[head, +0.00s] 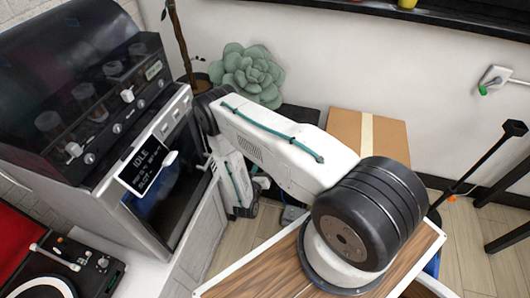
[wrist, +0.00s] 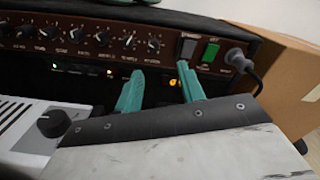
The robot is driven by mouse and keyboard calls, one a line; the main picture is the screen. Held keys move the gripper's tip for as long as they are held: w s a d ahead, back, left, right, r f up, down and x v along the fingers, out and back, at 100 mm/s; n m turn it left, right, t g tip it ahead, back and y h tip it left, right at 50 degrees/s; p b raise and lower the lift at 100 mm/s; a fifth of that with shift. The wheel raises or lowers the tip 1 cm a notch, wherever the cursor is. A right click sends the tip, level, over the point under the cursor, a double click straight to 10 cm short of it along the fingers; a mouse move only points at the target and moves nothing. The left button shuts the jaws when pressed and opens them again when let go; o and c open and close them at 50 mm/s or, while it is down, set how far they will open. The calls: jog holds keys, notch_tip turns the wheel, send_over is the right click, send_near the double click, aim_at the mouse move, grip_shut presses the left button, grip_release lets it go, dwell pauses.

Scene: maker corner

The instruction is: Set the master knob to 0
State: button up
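In the wrist view a dark brown control panel (wrist: 168,56) carries a row of black knobs with white pointers. The row's right-hand knob (wrist: 153,43) sits just left of a dark switch and a lit green switch (wrist: 210,52). The labels are too small to read, so I cannot tell for sure which knob is the master knob. My gripper (wrist: 162,86) has its two teal fingers apart with nothing between them. The fingers are below the knob row, in front of the panel's lower dark part.
A black machine with knobs and an IDLE display (head: 147,165) stands at left in the head view. A cardboard box (head: 345,128) is beyond my arm. In the wrist view a plug with a cable (wrist: 240,61) and a large black knob (wrist: 54,123) flank my gripper.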

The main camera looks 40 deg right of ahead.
jog(key=x, duration=0.8)
jog(key=shift+w+a+r+t, duration=0.2)
jog(key=shift+w+a+t, duration=0.1)
jog(key=shift+w+a, duration=0.1)
grip_shut()
